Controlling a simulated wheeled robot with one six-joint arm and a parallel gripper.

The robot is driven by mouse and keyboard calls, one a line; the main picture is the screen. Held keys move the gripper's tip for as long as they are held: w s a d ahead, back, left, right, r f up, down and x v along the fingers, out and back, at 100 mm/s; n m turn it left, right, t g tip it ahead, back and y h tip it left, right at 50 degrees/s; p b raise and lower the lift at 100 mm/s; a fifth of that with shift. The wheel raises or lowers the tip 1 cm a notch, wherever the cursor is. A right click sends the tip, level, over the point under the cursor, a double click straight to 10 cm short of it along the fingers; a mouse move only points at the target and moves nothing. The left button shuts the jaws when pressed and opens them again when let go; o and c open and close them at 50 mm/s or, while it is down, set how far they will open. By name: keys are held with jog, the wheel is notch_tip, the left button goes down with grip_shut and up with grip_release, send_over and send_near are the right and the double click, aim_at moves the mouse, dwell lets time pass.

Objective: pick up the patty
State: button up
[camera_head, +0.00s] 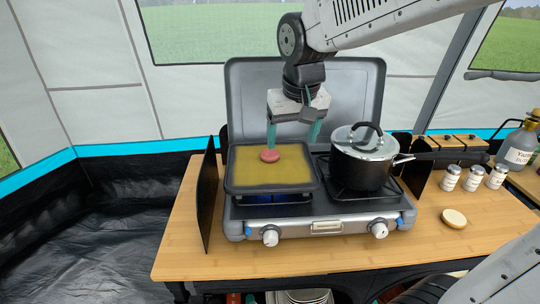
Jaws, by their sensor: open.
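The patty (270,156) is a small, round, reddish disc. It lies on the yellowish surface of a square pan (248,178) on the left burner of the camp stove. My gripper (292,138) is open, with its two teal fingers pointing down over the back of the pan. The left fingertip is close above or behind the patty; I cannot tell whether it touches. The right finger is off to the right, near the pan's right side. Nothing is seen held between the fingers.
A black pot with a glass lid (362,160) stands on the right burner, close to my gripper. The stove's raised lid (245,100) is behind. Several white-labelled jars (473,178) and a bun half (454,218) are on the wooden table (190,240) at right. A dark panel (208,195) stands left.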

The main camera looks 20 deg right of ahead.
send_near(270, 153)
jog(key=s+f, duration=0.1)
jog(key=shift+t, duration=0.3)
jog(key=x, duration=0.7)
jog(key=shift+w+f, duration=0.25)
jog(key=shift+w, duration=0.2)
jog(key=shift+c, duration=0.4)
jog(key=c, duration=1)
